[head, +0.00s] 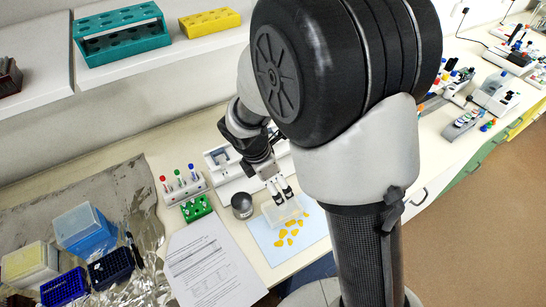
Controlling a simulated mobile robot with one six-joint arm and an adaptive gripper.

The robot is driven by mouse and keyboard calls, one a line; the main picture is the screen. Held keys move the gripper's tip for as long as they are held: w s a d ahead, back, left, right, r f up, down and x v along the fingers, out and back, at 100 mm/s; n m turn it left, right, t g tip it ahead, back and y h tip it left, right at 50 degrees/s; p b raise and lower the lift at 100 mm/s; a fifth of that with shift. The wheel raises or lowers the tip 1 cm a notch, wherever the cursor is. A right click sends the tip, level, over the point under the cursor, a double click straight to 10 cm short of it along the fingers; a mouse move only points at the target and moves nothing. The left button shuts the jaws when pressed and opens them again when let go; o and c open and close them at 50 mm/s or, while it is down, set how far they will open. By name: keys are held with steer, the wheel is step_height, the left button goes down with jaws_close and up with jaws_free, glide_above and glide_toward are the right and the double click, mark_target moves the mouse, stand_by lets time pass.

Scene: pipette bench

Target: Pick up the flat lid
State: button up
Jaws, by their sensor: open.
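My gripper (282,194) points down over the bench, its two fingers parted and nothing seen between them. Just below and in front of the fingertips, a flat, pale, see-through piece (281,212), which looks like the flat lid, lies at the far edge of a light blue sheet (263,239). The fingertips are close to its far side; I cannot tell whether they touch it. Several yellow pieces (291,233) lie on the sheet in front of the lid.
A dark round pot (242,206) and a green rack (197,208) stand left of the sheet. A tube rack (184,190) is behind them. A printed page (209,262) lies to the left. Crumpled foil (120,195) with boxes covers the far left. A white device (226,180) stands behind my gripper.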

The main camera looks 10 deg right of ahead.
steer(key=b, duration=0.4)
glide_above(282, 208)
steer(key=f, duration=1.1)
steer(key=shift+w+a+f, duration=0.25)
steer(key=shift+a+f, duration=0.1)
steer(key=shift+b+x, duration=1.05)
steer(key=shift+x, duration=1.85)
steer(key=shift+w+a, duration=0.1)
steer(key=shift+a, duration=0.05)
steer(key=shift+c, duration=0.2)
steer(key=c, duration=0.9)
steer(key=shift+r, duration=0.1)
